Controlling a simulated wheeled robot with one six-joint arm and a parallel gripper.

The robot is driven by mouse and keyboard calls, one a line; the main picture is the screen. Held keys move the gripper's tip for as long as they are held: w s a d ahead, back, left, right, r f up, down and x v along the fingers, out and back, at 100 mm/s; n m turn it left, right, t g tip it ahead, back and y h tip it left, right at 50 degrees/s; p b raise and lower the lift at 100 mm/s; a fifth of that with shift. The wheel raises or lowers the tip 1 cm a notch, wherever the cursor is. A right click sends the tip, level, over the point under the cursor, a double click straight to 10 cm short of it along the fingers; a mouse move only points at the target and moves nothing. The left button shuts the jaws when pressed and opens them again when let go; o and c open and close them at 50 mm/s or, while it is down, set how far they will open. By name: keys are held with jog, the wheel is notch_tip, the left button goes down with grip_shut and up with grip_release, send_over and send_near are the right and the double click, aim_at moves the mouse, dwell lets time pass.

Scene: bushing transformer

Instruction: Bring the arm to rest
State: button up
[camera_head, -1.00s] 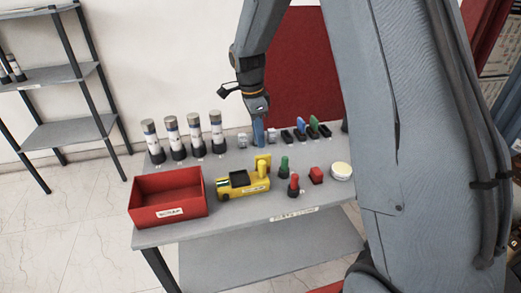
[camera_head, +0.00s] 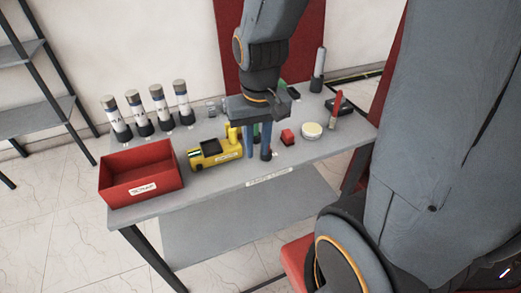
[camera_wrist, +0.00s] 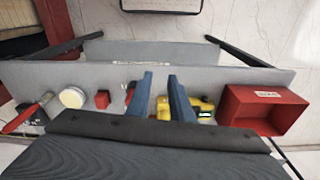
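My gripper (camera_head: 258,153) points down over the front middle of the grey table (camera_head: 220,188), just right of a yellow device (camera_head: 210,153). Its two blue fingers stand apart, and I see nothing held between them. In the wrist view the fingers (camera_wrist: 160,75) are also apart, with the yellow device (camera_wrist: 205,106) behind and beside the right one. A red-topped piece near the fingers is partly hidden. My arm is bent down over the table, and its upper part fills the right of the head view.
A red scrap box (camera_head: 141,187) stands at the table's left front, with several white-and-black cylinders (camera_head: 158,105) behind it. A red block (camera_head: 287,137), a round cream disc (camera_head: 312,131) and a red-handled tool (camera_head: 336,107) lie to the right. A shelf rack (camera_head: 40,118) stands far left.

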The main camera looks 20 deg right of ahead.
jog(key=shift+s+f+n, duration=0.15)
jog(key=shift+s+n, duration=0.55)
jog(key=shift+s, duration=0.25)
jog(key=shift+d, duration=0.15)
